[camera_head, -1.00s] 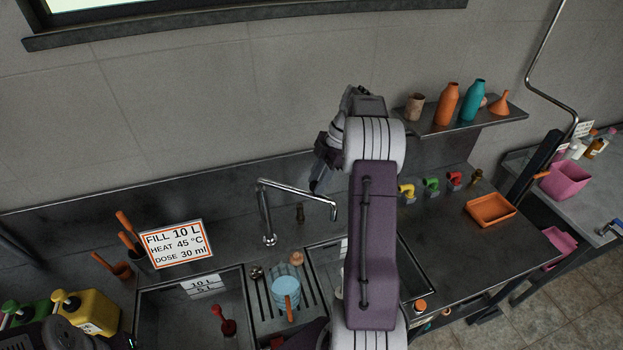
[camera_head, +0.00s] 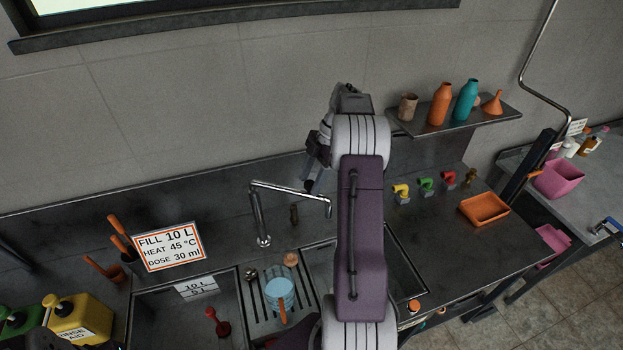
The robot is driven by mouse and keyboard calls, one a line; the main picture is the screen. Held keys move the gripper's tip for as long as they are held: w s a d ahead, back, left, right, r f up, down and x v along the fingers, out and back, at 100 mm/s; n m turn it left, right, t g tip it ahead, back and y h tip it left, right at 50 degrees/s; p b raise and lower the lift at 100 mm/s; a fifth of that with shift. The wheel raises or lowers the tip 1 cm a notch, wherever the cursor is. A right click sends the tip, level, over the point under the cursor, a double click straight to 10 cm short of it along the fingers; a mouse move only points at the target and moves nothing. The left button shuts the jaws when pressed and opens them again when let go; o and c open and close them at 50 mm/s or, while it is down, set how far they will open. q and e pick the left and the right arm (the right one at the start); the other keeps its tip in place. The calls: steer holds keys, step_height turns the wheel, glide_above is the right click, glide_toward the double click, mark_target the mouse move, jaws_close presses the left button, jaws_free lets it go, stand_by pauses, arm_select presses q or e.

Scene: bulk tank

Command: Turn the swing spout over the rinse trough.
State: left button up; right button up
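The chrome swing spout (camera_head: 290,189) rises from the counter behind the basins. Its arm points right and its tip turns down over the back edge of the right-hand basin (camera_head: 405,262). That basin, probably the rinse trough, is largely hidden by my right arm. My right gripper (camera_head: 310,186) points down behind the spout's outer end in the picture. I cannot tell whether it touches the spout. Its fingers are small, dark and seen from the side, so their opening is unclear.
A left basin (camera_head: 139,318) holds a red-handled tool. A fill sign (camera_head: 169,246) stands behind the left basin. Coloured taps (camera_head: 425,186) and an orange tray (camera_head: 484,209) are at right, below a bottle shelf (camera_head: 460,121).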

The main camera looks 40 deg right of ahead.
steer(key=v, duration=0.9)
steer(key=shift+p, duration=0.4)
